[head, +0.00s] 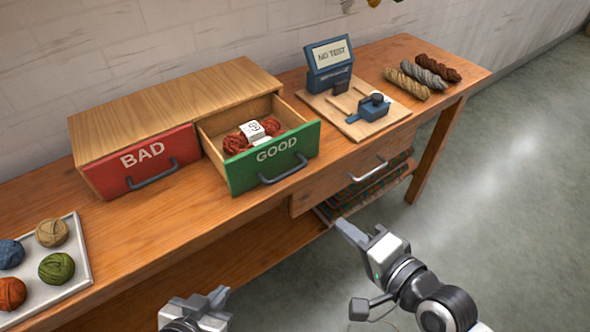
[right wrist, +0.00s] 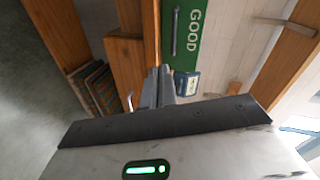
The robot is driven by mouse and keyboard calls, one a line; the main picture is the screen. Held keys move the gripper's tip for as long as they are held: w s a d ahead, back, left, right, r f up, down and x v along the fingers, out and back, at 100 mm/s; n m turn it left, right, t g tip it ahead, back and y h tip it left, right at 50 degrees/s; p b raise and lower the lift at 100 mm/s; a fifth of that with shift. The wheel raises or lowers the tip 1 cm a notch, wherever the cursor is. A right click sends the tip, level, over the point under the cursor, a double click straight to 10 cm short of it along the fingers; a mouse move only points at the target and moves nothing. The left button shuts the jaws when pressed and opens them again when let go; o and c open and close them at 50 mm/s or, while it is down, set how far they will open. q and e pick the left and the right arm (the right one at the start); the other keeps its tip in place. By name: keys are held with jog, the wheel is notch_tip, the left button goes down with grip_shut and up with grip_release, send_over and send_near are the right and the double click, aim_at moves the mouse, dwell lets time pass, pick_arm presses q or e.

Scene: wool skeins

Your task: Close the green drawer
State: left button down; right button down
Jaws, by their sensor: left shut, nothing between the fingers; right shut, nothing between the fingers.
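The green drawer (head: 272,160), labelled GOOD, is pulled open from the wooden cabinet on the bench. A red skein (head: 250,137) with a white tag lies inside it. Its dark handle (head: 284,170) is on the front. The green front also shows in the right wrist view (right wrist: 187,40). My right gripper (head: 345,227) is shut and empty, in front of the bench, below and to the right of the drawer, apart from it. It shows in the right wrist view (right wrist: 158,85). My left gripper (head: 212,300) is shut and empty at the bottom, in front of the bench.
The red BAD drawer (head: 143,161) beside it is shut. A tray (head: 82,262) with several yarn balls is at the left. A tester on a wooden board (head: 355,124) and several twisted skeins (head: 424,73) are at the right. A bench drawer (head: 345,180) is below.

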aim_at(290, 174)
pick_arm(q)
jog(key=shift+w+r, duration=0.2)
pick_arm(e)
jog(key=w+a, duration=0.3)
jog(key=w, duration=0.1)
jog(key=w+a+m, duration=0.1)
jog(key=w+a, duration=0.2)
jog(key=w, duration=0.1)
jog(key=w+a+m+y, duration=0.1)
jog(key=w+a, duration=0.2)
jog(key=w, duration=0.1)
jog(key=shift+f, duration=0.4)
jog(key=shift+d, duration=0.1)
